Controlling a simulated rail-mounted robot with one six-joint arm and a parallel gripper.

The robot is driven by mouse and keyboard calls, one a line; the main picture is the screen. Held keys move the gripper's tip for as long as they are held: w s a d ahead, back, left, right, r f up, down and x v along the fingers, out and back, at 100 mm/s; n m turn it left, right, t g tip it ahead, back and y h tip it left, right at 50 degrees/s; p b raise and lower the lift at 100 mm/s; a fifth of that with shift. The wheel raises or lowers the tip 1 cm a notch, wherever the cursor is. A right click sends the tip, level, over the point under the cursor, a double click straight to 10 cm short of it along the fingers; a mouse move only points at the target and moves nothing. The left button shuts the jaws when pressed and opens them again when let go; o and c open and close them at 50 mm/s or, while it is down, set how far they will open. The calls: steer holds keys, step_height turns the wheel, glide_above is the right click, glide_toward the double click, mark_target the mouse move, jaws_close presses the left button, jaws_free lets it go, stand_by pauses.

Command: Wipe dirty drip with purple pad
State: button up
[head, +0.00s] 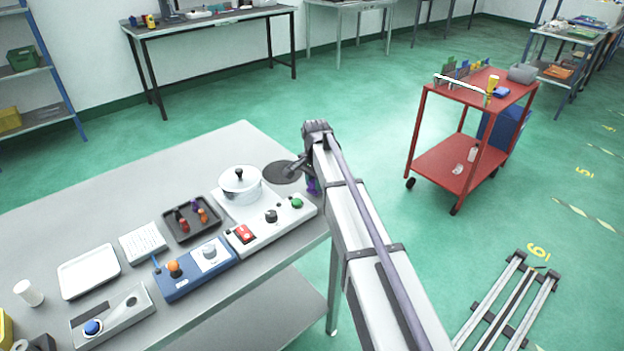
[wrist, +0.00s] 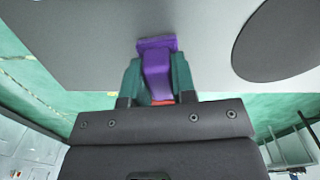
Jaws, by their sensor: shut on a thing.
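My gripper (wrist: 156,78) is shut on the purple pad (wrist: 156,52), which sits between its two teal fingers in the wrist view. The pad's wide end faces the grey tabletop (wrist: 85,35); I cannot tell whether it touches. In the head view a bit of the purple pad (head: 313,186) shows beside my arm, near the table's right edge, and my arm hides most of the gripper. I cannot make out a dirty drip in either view.
A dark round disc (head: 283,173) lies on the table left of the pad; it also shows in the wrist view (wrist: 283,42). A white pot (head: 240,186) stands on a control unit with a green knob (head: 297,203). A dark tray (head: 191,219) is further left.

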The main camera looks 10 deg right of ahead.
steer(key=shift+s+d, duration=0.3)
steer(key=shift+s, duration=0.25)
steer(key=shift+s+d, duration=0.3)
steer(key=shift+s, duration=0.25)
steer(key=shift+w, duration=0.1)
steer(key=shift+r, duration=0.15)
step_height(320, 180, up, 6)
steer(key=p, duration=0.6)
step_height(320, 180, up, 3)
steer(key=p, duration=0.3)
